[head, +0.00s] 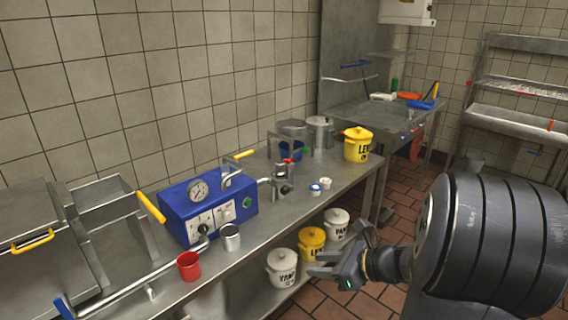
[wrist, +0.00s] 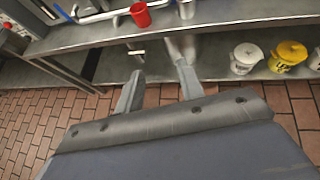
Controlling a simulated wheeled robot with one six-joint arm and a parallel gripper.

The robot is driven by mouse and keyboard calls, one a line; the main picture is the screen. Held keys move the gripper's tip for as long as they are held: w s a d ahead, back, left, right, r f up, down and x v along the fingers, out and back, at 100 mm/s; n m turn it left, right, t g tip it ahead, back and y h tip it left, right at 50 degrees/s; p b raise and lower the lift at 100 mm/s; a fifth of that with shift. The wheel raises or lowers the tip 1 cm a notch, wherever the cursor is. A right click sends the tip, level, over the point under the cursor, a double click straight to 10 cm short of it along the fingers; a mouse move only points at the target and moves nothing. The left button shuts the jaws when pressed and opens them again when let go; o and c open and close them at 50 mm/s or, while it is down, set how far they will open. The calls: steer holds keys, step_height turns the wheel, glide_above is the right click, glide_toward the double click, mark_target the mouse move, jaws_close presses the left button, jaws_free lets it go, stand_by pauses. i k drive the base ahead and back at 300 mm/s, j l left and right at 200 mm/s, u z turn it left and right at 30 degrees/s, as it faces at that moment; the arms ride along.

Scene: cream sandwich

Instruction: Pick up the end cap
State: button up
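Two small pieces stand on the steel counter (head: 342,181): a white one with blue (head: 316,188) and a smaller white one (head: 326,183). I cannot tell whether either is the end cap. They sit in front of a metal fitting (head: 283,176) beside the blue machine. My gripper (head: 315,264) is beyond the counter's front edge and below its top, near the lower shelf's pots, apart from the small pieces. In the wrist view its two fingers (wrist: 160,72) are spread with nothing between them. Neither small piece shows in the wrist view.
A blue machine with a gauge (head: 208,204), a red cup (head: 189,265) and a metal cup (head: 231,237) stand on the counter. A yellow lidded pot (head: 358,145) is at its far end. Tiled floor (head: 395,240) lies in front.

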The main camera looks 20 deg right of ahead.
mark_target(279, 169)
steer(key=i+l, duration=0.15)
steer(key=i, duration=0.45)
steer(key=i+l, duration=0.1)
steer(key=i, duration=0.45)
steer(key=i+l+z, duration=0.1)
steer(key=i, duration=0.5)
